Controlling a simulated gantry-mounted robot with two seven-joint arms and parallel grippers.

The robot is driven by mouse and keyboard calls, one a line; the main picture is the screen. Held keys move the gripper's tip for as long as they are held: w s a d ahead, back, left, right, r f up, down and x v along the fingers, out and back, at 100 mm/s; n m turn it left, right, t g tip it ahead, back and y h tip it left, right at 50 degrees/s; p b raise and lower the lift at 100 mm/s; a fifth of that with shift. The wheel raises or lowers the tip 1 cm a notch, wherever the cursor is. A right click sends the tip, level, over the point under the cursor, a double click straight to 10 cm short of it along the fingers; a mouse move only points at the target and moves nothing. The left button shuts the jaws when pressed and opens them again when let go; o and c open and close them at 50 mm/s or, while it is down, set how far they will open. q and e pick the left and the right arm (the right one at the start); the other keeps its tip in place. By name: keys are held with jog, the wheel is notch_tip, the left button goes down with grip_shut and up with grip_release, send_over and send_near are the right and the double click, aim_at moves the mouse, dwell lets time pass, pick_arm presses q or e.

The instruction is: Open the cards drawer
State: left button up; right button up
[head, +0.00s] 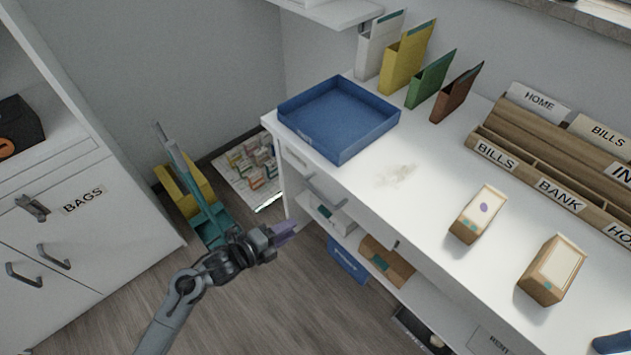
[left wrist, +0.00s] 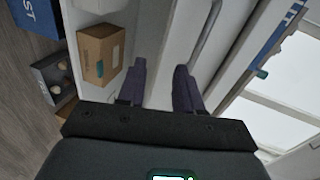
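The white desk's drawers (head: 350,210) sit under its top, with grey bar handles (head: 326,192) on the front. No "cards" label is readable, so I cannot tell which drawer is the cards one. My left gripper (head: 287,231) is in front of the desk, left of and below the nearest handle. In the left wrist view my left gripper (left wrist: 161,80) has its two fingers apart with nothing between them. A curved grey handle (left wrist: 207,38) lies beyond and to the right of the fingertips, apart from them. My right gripper is not in view.
A blue tray (head: 338,112) sits on the desk's left corner. Two small boxes (head: 478,213) and a labelled wooden organizer (head: 530,180) stand farther right. Cardboard boxes (head: 385,262) and a blue bin (head: 347,262) are below. A white cabinet (head: 85,235) stands left; floor lies between.

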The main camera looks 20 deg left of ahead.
pick_arm(q)
send_near(316, 191)
jog(key=shift+t, duration=0.3)
jog(key=shift+f+b+x, duration=0.2)
jog(key=shift+b+x, duration=0.45)
jog(key=shift+x, duration=1.05)
jog(key=shift+f+b+x, duration=0.15)
jog(key=shift+b+x, duration=0.55)
jog(key=shift+x, duration=1)
jog(key=shift+f+b+x, duration=0.2)
jog(key=shift+b+x, duration=0.45)
jog(key=shift+x, duration=1.1)
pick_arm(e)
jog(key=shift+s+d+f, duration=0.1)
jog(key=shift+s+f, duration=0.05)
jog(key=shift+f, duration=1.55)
pick_arm(q)
jog(key=shift+s, duration=0.15)
grip_shut()
